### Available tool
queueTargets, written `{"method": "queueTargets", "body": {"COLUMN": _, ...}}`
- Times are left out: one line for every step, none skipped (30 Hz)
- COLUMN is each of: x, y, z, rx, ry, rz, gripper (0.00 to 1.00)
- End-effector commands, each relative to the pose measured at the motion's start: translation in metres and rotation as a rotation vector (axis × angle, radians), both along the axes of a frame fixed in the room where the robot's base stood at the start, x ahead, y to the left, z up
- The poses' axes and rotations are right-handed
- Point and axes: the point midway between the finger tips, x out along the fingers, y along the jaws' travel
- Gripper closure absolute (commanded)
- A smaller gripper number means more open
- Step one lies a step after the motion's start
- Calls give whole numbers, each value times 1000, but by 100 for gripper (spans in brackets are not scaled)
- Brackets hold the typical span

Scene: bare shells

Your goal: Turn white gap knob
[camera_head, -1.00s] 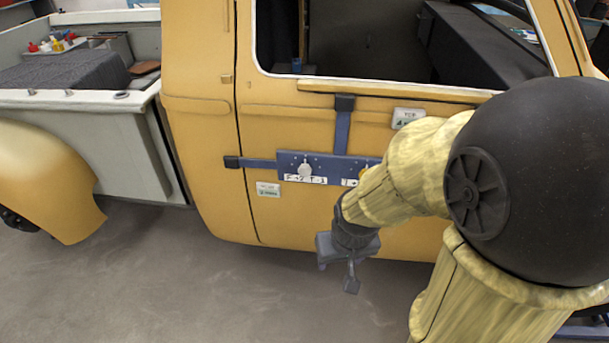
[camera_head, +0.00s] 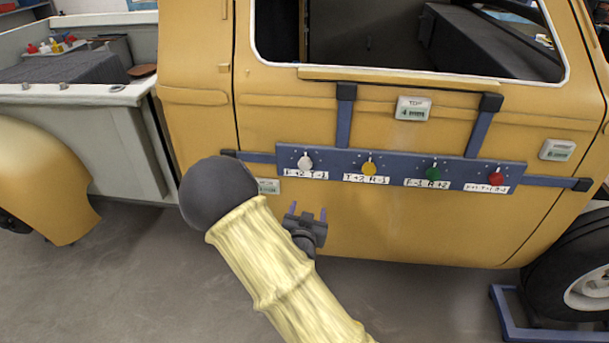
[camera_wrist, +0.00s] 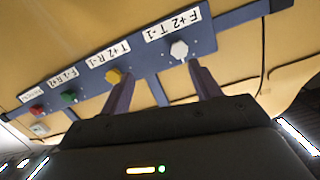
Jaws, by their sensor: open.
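The white knob (camera_head: 305,162) is at the left end of a blue panel (camera_head: 390,171) strapped to the yellow door, above a label reading "F+2 T-1". In the wrist view the white knob (camera_wrist: 179,49) lies beyond my gripper (camera_wrist: 162,82), ahead of the space between the fingers and nearer the right finger. My gripper (camera_head: 307,213) is open and empty, below the panel with its fingers pointing up. A gap separates the fingers from the knob. Yellow (camera_head: 369,167), green (camera_head: 433,174) and red (camera_head: 496,179) knobs follow to the right.
Small displays are fixed on the door: one marked TOP (camera_head: 413,108), one at right (camera_head: 557,150), and one at lower left (camera_head: 268,186) partly behind my arm. A wheel (camera_head: 580,270) is at right. The floor below the door is clear.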

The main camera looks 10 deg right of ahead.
Motion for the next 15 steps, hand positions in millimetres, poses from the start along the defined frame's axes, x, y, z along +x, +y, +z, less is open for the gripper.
{"method": "queueTargets", "body": {"x": 2, "y": 8, "z": -3, "rx": -28, "ry": -54, "rz": 21, "gripper": 37}}
{"method": "queueTargets", "body": {"x": 3, "y": 11, "z": 0, "rx": -42, "ry": -87, "rz": 31, "gripper": 37}}
{"method": "queueTargets", "body": {"x": 4, "y": 15, "z": 3, "rx": -53, "ry": -124, "rz": 44, "gripper": 37}}
{"method": "queueTargets", "body": {"x": 5, "y": 18, "z": 5, "rx": -60, "ry": -143, "rz": 50, "gripper": 37}}
{"method": "queueTargets", "body": {"x": 5, "y": 19, "z": 6, "rx": -65, "ry": -159, "rz": 55, "gripper": 37}}
{"method": "queueTargets", "body": {"x": 5, "y": 20, "z": 8, "rx": -70, "ry": -173, "rz": 59, "gripper": 37}}
{"method": "queueTargets", "body": {"x": 6, "y": 21, "z": 9, "rx": -72, "ry": -179, "rz": 61, "gripper": 37}}
{"method": "queueTargets", "body": {"x": 6, "y": 21, "z": 10, "rx": -72, "ry": -182, "rz": 61, "gripper": 37}}
{"method": "queueTargets", "body": {"x": 6, "y": 21, "z": 10, "rx": -72, "ry": -182, "rz": 61, "gripper": 37}}
{"method": "queueTargets", "body": {"x": 6, "y": 21, "z": 10, "rx": -71, "ry": -183, "rz": 61, "gripper": 37}}
{"method": "queueTargets", "body": {"x": 6, "y": 21, "z": 10, "rx": -71, "ry": -182, "rz": 61, "gripper": 37}}
{"method": "queueTargets", "body": {"x": 6, "y": 21, "z": 10, "rx": -71, "ry": -182, "rz": 60, "gripper": 37}}
{"method": "queueTargets", "body": {"x": 6, "y": 21, "z": 10, "rx": -71, "ry": -181, "rz": 61, "gripper": 37}}
{"method": "queueTargets", "body": {"x": 6, "y": 21, "z": 10, "rx": -71, "ry": -181, "rz": 61, "gripper": 37}}
{"method": "queueTargets", "body": {"x": 6, "y": 21, "z": 10, "rx": -71, "ry": -181, "rz": 61, "gripper": 37}}
